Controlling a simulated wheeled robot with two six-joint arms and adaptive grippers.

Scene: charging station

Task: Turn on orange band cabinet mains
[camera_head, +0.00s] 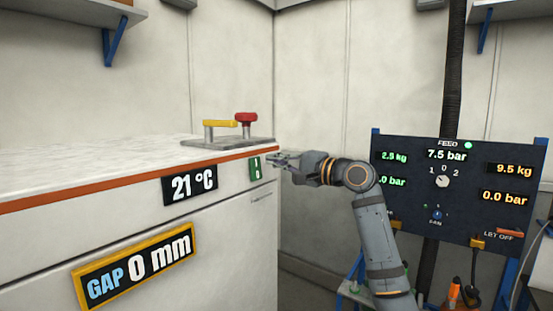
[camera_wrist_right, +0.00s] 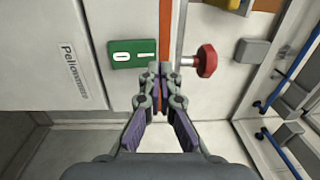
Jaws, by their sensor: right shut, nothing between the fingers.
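The white cabinet with an orange band (camera_head: 100,186) fills the left of the head view; the band also shows in the right wrist view (camera_wrist_right: 165,25). A green mains switch marked 0 and I (camera_head: 255,168) sits on the cabinet's front near its right end. In the right wrist view the green switch (camera_wrist_right: 134,53) lies just beyond my fingertips. My right gripper (camera_head: 272,160) is shut and empty, close beside the switch; its closed tips also show in the right wrist view (camera_wrist_right: 159,70). I cannot tell whether they touch it. My left gripper is out of view.
A red knob (camera_head: 246,118) and a yellow handle (camera_head: 220,124) stand on the cabinet top. Displays reading 21 °C (camera_head: 190,184) and GAP 0 mm (camera_head: 135,265) are on its front. A dark panel with readouts (camera_head: 455,220) stands at right.

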